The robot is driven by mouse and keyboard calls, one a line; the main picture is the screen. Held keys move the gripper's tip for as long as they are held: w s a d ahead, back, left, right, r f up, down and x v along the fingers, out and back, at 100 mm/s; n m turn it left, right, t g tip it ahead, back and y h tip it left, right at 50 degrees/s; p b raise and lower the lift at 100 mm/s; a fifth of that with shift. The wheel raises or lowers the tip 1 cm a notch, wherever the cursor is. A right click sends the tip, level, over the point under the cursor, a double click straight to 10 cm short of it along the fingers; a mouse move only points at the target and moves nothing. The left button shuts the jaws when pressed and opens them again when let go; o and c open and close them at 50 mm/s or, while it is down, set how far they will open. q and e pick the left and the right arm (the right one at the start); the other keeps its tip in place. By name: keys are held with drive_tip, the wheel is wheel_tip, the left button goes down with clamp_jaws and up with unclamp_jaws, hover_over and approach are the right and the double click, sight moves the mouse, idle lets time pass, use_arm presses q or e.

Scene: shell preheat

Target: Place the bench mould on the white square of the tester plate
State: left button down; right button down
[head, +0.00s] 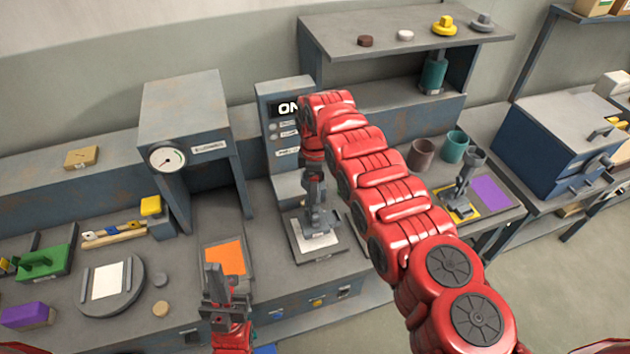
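A grey plate with a white square (302,243) lies in front of the unit with the lit "ON" display. My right gripper (319,222) points down over this white square, its arm crossing the middle of the view. Dark grey parts at its tips cover the square's middle; I cannot tell whether they are fingers alone or also a held mould. My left gripper (226,285) is low in the view, in front of an orange square (223,257), apparently open and empty. A round grey plate at left also bears a white square (107,281). I cannot identify the bench mould with certainty.
A gauge press (185,115) stands left of the display unit (283,130). A green handled piece (43,262) and a purple block (27,315) lie far left. At right are a dark grey stand (459,196), cups (421,153) and a blue chest (555,140). A shelf (385,32) hangs above.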

sight(320, 201)
drive_tip(key=shift+f+b, duration=0.3)
drive_tip(key=shift+f, duration=0.55)
drive_tip(key=shift+f+b, duration=0.6)
unclamp_jaws()
drive_tip(key=shift+r, duration=0.1)
